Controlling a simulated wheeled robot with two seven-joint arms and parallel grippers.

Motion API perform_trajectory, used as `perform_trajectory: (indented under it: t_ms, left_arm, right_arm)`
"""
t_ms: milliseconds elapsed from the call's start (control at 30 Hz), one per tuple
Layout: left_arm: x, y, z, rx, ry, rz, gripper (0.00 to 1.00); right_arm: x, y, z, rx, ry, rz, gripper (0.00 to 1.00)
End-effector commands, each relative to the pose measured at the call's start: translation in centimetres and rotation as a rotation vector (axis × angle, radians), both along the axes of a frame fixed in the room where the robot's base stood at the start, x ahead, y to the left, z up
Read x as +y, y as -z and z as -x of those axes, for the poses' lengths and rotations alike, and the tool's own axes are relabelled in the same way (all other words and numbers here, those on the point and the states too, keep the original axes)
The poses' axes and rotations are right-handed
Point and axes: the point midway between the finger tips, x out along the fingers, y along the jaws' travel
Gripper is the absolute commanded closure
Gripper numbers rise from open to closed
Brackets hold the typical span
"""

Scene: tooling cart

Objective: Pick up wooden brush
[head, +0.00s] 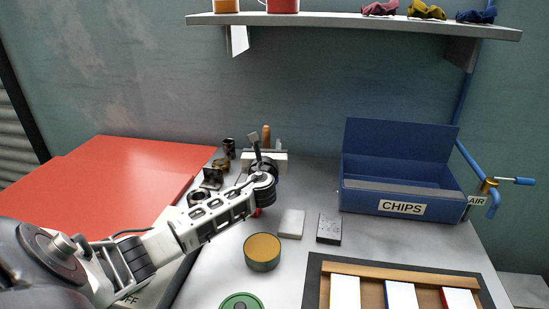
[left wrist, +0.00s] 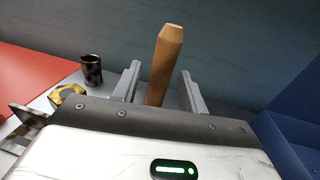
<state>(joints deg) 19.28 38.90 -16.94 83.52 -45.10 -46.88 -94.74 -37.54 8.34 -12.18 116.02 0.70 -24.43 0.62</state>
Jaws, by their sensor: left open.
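The wooden brush shows as an upright tan handle (left wrist: 165,62) in the left wrist view, standing between the two fingers of my left gripper (left wrist: 158,80). The fingers are apart, with a gap on each side of the handle. In the head view the tip of the handle (head: 266,133) shows just behind my left gripper (head: 265,152), at the back of the cart top. The lower part of the brush is hidden by the gripper. My right gripper is not in view.
A blue CHIPS box (head: 400,207) stands at the right. Dark metal parts (head: 212,178) stand left of the gripper. A round tin (head: 262,252), a white block (head: 291,223) and a grey block (head: 329,228) lie in front. A shelf (head: 350,21) hangs above.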

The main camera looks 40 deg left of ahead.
Motion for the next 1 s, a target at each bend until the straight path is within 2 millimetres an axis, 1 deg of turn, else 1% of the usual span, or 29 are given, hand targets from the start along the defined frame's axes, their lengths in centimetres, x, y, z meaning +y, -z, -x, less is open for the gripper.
perform_trajectory:
  t_ms: [100, 200, 267, 300, 367, 633, 733, 867, 1000]
  left_arm:
    - [0.2, -0.1, 0.0, 0.000, -0.001, 0.000, 0.57]
    - [0.2, -0.1, 0.0, 0.000, 0.000, 0.000, 0.57]
    - [0.2, -0.1, 0.0, 0.000, 0.000, 0.000, 0.74]
    - [0.2, -0.1, 0.0, 0.000, 0.000, 0.000, 0.85]
    - [0.1, -0.1, 0.0, 0.000, 0.000, 0.000, 1.00]
    - [0.1, -0.1, 0.0, 0.000, 0.000, 0.000, 1.00]
    - [0.1, -0.8, 0.0, -0.002, 0.000, 0.000, 1.00]
    - [0.1, -3.1, -0.1, -0.005, 0.002, -0.003, 1.00]
    - [0.1, -6.0, -0.1, -0.005, 0.001, -0.001, 1.00]
  right_arm:
    - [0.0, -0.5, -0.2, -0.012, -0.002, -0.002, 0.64]
    - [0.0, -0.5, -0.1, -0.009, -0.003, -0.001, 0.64]
    - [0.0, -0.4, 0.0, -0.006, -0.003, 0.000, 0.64]
    - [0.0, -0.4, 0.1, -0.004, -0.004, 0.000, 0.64]
    - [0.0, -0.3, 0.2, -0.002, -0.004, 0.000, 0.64]
    - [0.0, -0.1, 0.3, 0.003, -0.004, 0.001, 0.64]
    - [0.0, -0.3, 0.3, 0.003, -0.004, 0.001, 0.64]
    - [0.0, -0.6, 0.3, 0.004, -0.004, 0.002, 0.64]
    - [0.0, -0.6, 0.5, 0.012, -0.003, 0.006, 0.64]
